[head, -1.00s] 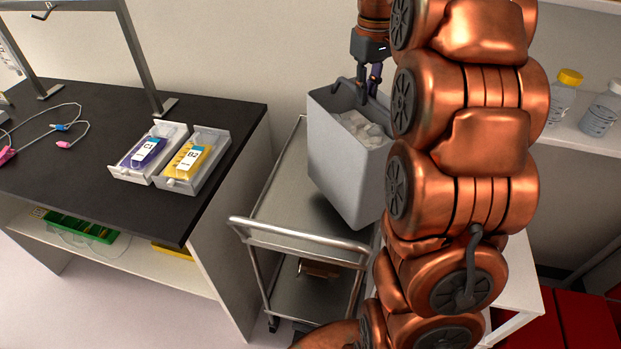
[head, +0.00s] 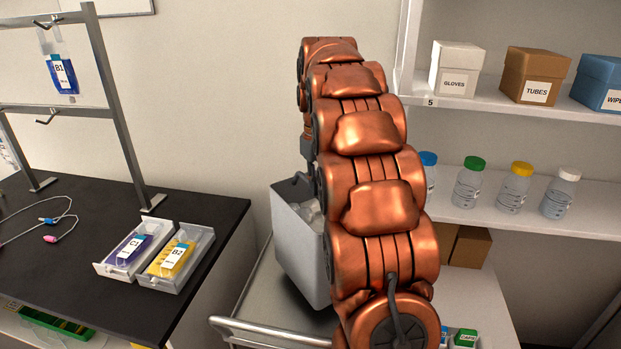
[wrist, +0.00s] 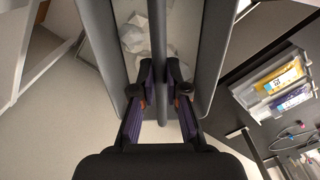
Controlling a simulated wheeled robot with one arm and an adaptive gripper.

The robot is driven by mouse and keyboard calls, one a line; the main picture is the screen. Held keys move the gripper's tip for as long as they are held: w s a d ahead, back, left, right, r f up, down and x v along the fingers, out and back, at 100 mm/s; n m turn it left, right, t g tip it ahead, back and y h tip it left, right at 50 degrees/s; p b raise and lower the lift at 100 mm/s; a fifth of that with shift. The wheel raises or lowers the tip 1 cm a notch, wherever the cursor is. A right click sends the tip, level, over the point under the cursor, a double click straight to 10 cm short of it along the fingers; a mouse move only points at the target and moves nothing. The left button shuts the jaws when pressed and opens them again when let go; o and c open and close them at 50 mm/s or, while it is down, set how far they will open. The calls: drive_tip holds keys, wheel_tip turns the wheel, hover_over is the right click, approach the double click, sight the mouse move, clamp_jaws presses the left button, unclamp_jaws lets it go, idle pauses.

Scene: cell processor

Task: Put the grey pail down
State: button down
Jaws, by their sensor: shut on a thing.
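The grey pail (head: 298,249) is upright over the metal cart (head: 252,311) in the head view, with pale crumpled contents at its mouth. My arm hides its right side. A shadow lies beside its base, and I cannot tell whether the base touches the cart top. In the wrist view the pail's rim (wrist: 209,62) and its dark handle bar (wrist: 158,45) run up the picture. My gripper (wrist: 160,90) is shut on that handle. In the head view my arm hides most of the gripper.
A black bench at left holds two trays with a C1 pack (head: 133,249) and a yellow B2 pack (head: 171,258). A shelf at right holds several bottles (head: 515,187) and boxes (head: 537,75). Cart surface shows clear left of the pail.

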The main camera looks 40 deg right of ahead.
drive_tip(key=w+d+p, duration=0.3)
drive_tip(key=w+d, duration=0.1)
drive_tip(key=w, duration=0.4)
drive_tip(key=shift+f, duration=0.35)
drive_tip(key=shift+f+p, duration=0.15)
drive_tip(key=shift+p, duration=0.2)
drive_tip(key=shift+f+p, duration=0.8)
drive_tip(key=shift+f, duration=0.95)
drive_tip(key=c, duration=1.2)
unclamp_jaws()
